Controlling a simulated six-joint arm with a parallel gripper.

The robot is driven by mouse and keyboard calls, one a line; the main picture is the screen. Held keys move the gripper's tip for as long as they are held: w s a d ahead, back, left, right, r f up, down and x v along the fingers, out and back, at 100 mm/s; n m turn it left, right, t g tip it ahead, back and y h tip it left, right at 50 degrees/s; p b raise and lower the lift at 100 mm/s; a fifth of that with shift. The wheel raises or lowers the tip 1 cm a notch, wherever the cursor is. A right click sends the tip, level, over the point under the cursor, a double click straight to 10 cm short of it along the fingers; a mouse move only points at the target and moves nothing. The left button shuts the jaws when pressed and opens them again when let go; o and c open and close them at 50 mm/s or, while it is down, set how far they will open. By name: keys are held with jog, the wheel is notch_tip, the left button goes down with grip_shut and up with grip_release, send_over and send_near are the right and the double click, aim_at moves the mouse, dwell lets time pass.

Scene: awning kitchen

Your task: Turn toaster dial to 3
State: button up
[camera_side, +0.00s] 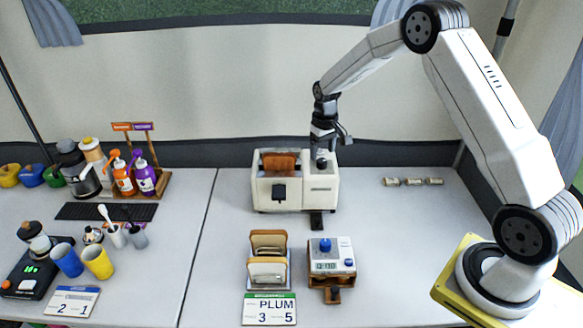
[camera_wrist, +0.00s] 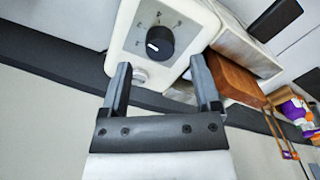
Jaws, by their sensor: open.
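The cream toaster (camera_side: 318,195) stands at the back middle of the table, with a brown slice of bread (camera_side: 280,163) in its slot. The marks are too small to read. My gripper (camera_wrist: 160,75) is open and empty, its two fingers pointing at the panel on either side below the dial, apart from it. In the side view my gripper (camera_side: 322,157) is above the toaster's right part.
A bread rack (camera_side: 268,243), a sign reading PLUM 3 5 (camera_side: 270,310) and a blue-knobbed timer box (camera_side: 332,256) stand in front. Three small cylinders (camera_side: 413,182) lie to the right.

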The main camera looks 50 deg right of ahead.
aim_at(322, 161)
jog(key=shift+r, duration=2.35)
jog(key=shift+s+a, duration=0.1)
jog(key=shift+s+a+r, duration=0.15)
jog(key=shift+a, duration=0.1)
jog(key=s+a+r+n+t, duration=0.1)
jog(key=s+a, duration=0.6)
jog(key=s, duration=0.3)
jog(key=s+a+r+n+t, duration=0.1)
jog(key=s+a, duration=0.6)
jog(key=s, duration=0.4)
jog(key=shift+s+a+t, duration=0.15)
jog(key=shift+a+t, duration=0.15)
